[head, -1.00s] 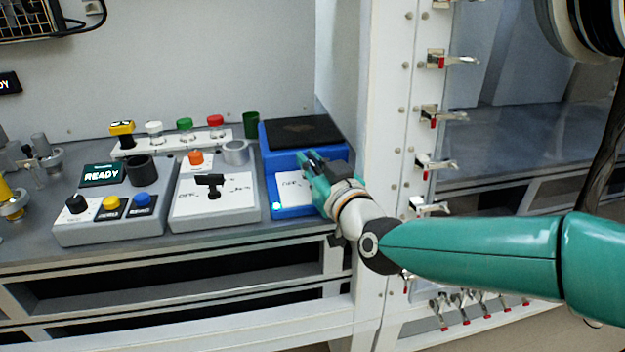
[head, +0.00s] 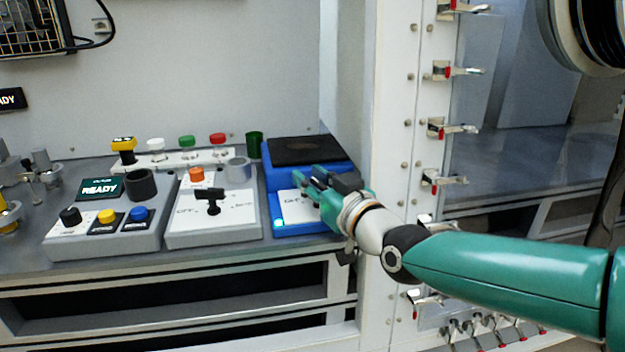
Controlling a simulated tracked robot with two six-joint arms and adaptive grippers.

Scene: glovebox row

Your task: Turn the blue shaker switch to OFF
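The blue shaker (head: 308,152) stands at the right end of the bench, with a black top plate and a white label panel (head: 296,206) on its front slope. A small light (head: 279,223) glows at its lower left corner. My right gripper (head: 308,179) is over the front panel, its teal and black fingers pointing left. The gripper covers the place of the switch, so I cannot see the switch or its position. I cannot tell whether the fingers are apart or closed on something. My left gripper is not in view.
Left of the shaker is a grey unit (head: 240,226) with a black T-handle (head: 209,199) and an orange knob. A white post (head: 392,150) with clamps stands close to my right arm.

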